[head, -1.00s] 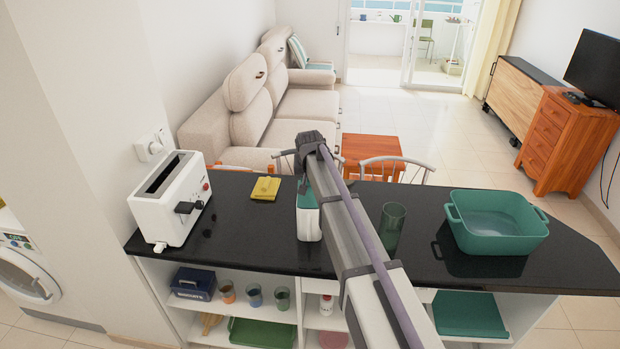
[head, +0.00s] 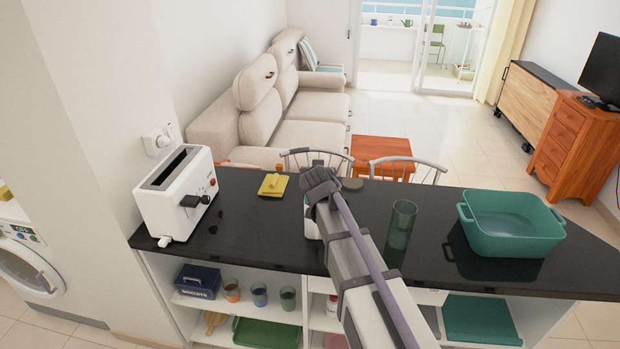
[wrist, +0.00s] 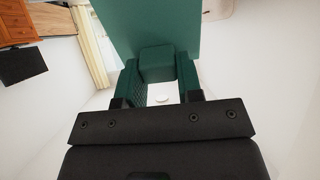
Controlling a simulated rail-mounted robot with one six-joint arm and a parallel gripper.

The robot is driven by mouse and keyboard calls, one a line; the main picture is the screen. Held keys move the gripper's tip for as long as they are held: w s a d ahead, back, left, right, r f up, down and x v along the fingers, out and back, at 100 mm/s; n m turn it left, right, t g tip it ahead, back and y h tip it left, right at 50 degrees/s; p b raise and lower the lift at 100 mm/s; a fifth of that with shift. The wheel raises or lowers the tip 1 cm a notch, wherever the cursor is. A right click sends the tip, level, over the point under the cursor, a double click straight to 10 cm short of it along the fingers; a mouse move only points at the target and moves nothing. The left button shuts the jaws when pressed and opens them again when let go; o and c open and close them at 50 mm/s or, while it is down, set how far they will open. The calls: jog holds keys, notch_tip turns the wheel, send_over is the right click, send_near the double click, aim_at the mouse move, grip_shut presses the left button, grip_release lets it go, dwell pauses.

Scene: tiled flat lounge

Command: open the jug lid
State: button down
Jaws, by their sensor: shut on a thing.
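The jug is mostly hidden behind my arm in the head view; a strip of its white body (head: 311,229) shows on the dark counter, just left of my arm. My gripper (head: 320,182) is at the jug's top and covers the lid there. In the wrist view my gripper (wrist: 158,88) is shut on a green block that joins a broad flat green panel, the jug lid (wrist: 145,28). A small white patch shows between the fingers. The lid's hinge is hidden, and I cannot tell how far the lid is tilted.
A white toaster (head: 178,196) and a yellow item (head: 273,185) are to the left on the counter (head: 262,235). A green glass (head: 401,224) stands right of my arm, then a green baking dish (head: 508,240). A flat brown disc (head: 352,184) lies behind.

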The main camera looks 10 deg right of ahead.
jog(key=shift+s+a+r, duration=0.1)
jog(key=shift+s+a, duration=0.05)
jog(key=shift+s, duration=0.35)
dwell(0.9)
jog(key=c, duration=0.8)
grip_release()
jog(key=shift+o, duration=0.2)
jog(key=p+v, duration=0.5)
jog(key=v, duration=0.5)
jog(key=shift+s+r, duration=0.2)
jog(key=shift+s, duration=0.1)
